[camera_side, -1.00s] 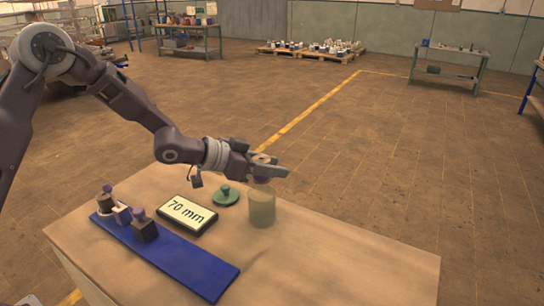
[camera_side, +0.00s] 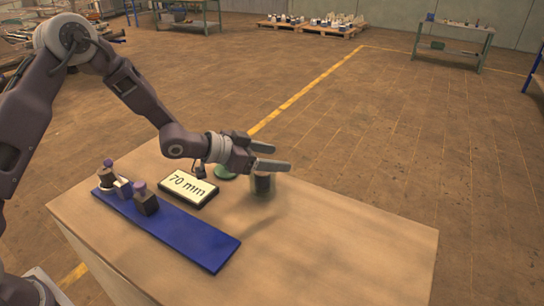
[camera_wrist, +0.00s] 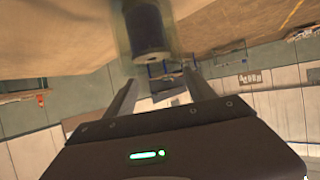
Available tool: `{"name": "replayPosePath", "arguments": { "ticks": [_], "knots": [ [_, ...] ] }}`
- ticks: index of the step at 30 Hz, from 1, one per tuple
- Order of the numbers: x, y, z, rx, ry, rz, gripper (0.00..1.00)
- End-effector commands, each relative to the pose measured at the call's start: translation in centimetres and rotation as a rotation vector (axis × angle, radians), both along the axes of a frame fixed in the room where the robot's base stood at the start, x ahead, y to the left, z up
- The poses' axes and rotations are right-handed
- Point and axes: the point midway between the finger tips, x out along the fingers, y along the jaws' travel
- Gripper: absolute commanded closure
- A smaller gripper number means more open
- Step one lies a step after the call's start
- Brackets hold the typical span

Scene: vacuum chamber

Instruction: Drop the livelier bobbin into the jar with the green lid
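The clear, greenish jar (camera_side: 256,191) stands on the wooden table, right of the display. A dark bobbin (camera_side: 263,182) shows within its outline, below my fingers. In the wrist view the bobbin (camera_wrist: 147,28) has a pale end with a hole and is apart from the fingers, with the hazy jar wall (camera_wrist: 122,30) around it. My gripper (camera_side: 281,157) is open and empty just above the jar; its spread fingers also show in the wrist view (camera_wrist: 160,76). The green lid (camera_side: 224,173) lies on the table left of the jar, partly hidden by my gripper.
A display reading 70 mm (camera_side: 188,187) lies left of the jar. A blue strip (camera_side: 190,239) at the front left carries small dark and pale blocks with purple tops (camera_side: 145,200). The table's right side (camera_side: 360,240) is clear.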

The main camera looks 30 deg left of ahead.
Motion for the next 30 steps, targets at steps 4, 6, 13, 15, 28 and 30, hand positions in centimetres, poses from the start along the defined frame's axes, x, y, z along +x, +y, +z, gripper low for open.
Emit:
{"name": "replayPosePath", "arguments": {
  "ticks": [4,6,13,15,28,30],
  "knots": [
    [0.0,0.0,0.0,0.000,0.000,0.000,0.36],
    [0.0,0.0,0.0,0.000,0.000,0.000,0.36],
    [0.0,0.0,0.0,0.000,0.000,0.000,0.36],
    [0.0,0.0,0.2,-0.001,-0.001,0.000,0.36],
    [0.0,0.1,7.0,0.001,-0.002,0.001,0.36],
    [0.0,0.0,7.1,0.001,-0.001,0.000,0.36]
  ]
}}
